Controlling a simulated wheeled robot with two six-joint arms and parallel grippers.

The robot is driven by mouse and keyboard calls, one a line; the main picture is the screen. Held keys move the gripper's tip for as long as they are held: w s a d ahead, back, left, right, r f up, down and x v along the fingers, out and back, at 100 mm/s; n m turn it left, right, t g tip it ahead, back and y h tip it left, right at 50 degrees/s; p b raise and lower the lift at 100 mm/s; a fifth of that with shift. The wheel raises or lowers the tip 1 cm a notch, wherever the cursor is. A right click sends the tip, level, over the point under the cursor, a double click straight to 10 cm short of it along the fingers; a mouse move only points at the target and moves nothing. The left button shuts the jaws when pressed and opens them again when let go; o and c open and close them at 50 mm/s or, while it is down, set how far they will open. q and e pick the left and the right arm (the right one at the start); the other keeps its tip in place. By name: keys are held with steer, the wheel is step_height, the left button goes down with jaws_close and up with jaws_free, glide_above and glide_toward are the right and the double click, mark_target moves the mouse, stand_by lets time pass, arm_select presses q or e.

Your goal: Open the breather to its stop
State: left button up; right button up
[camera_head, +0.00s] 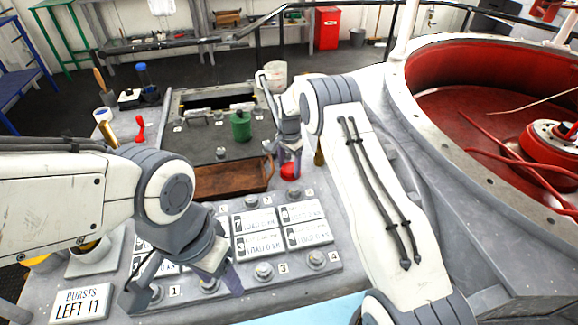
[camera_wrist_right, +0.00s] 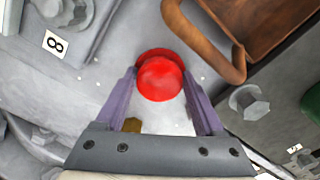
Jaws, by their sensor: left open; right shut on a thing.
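A red round knob (camera_head: 289,171), which may be the breather, sits on the grey deck beside the brown tray. In the right wrist view the red knob (camera_wrist_right: 160,78) shows a domed top over a wider red part behind it. My right gripper (camera_head: 290,161) is shut on this knob, one purple finger on each side; its fingers also show in the wrist view (camera_wrist_right: 159,85). My left gripper (camera_head: 216,280) is open and empty above the numbered panel at the front. The stop cannot be made out.
The brown tray (camera_head: 228,180) lies close to the right gripper, with a green can (camera_head: 240,126) behind it. Bolts and labelled plates (camera_head: 258,242) cover the front panel. A large red-lined round housing (camera_head: 465,95) stands at right. A "BURSTS LEFT 11" sign (camera_head: 82,303) is at front left.

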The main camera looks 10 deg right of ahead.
mark_target(291, 168)
steer(key=n, duration=0.5)
steer(key=shift+d, duration=0.1)
steer(key=n, duration=0.5)
steer(key=shift+s+d+n, duration=0.1)
steer(key=shift+n, duration=0.2)
steer(key=n, duration=0.5)
steer(key=shift+d, duration=0.1)
steer(key=shift+n, duration=2.4)
steer(key=shift+f, duration=0.1)
steer(key=o, duration=1.4)
steer(key=shift+c, duration=0.2)
step_height(291, 168, up, 11)
steer(key=shift+f, duration=0.2)
